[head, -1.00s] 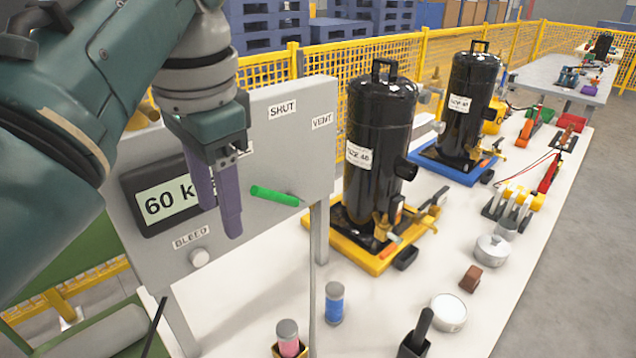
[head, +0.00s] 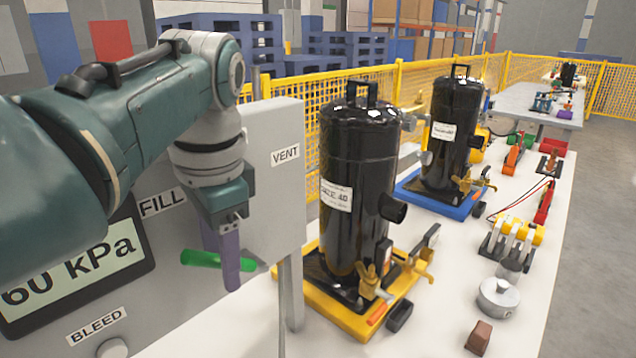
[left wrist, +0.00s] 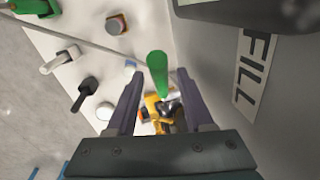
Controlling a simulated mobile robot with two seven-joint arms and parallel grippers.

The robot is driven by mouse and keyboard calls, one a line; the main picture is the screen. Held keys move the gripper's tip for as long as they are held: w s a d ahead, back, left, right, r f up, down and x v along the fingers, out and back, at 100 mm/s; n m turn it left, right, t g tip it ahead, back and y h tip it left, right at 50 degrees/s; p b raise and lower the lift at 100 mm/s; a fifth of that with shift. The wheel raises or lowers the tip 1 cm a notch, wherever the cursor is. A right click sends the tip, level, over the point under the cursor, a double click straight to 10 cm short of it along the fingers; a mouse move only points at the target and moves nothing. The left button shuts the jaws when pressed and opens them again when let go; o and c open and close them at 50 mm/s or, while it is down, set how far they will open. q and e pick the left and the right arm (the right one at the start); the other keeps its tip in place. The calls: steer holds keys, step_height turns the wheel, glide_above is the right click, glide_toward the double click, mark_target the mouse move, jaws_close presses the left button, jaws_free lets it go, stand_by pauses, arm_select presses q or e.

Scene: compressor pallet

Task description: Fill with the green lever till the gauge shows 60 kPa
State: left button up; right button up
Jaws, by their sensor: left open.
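The gauge (head: 75,268) is at the left of the grey panel in the head view. It reads 60 kPa, with its left edge cut off. In the left wrist view the lever (left wrist: 158,72) shows between the spread fingers (left wrist: 155,88). I cannot tell whether a finger touches it. My right gripper is out of view.
A black tank (head: 355,155) on a yellow base stands right of the panel, with another tank (head: 452,125) on a blue base behind. A BLEED knob (head: 112,348) is below the gauge. A lidded pot (head: 498,297) and a brown block (head: 479,337) are at the right.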

arm_select(q)
steer(key=shift+f, duration=0.45)
steer(key=shift+w, duration=0.1)
jaws_close()
stand_by(1.0)
